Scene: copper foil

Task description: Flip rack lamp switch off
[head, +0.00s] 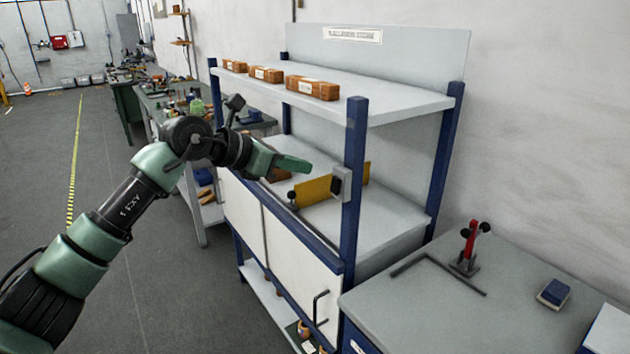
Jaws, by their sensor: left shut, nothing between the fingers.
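A small grey switch box (346,184) with a dark face is fixed to the front right blue post (354,140) of the rack. Whether its switch is on or off is too small to tell. I cannot make out a lamp under the rack's upper shelf (400,104). My left gripper (308,166) comes in from the left, with its green fingers shut and empty. In the picture its tips are a little left of the switch box and slightly higher, with a visible gap between. My right gripper is out of view.
A yellow plate (313,191) stands on the rack's middle shelf (395,215) behind the switch. Orange-brown boxes (312,88) sit on the top shelf. A grey bench (400,310) with a red clamp (468,245) stands at the right. The floor (150,290) at the left is clear.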

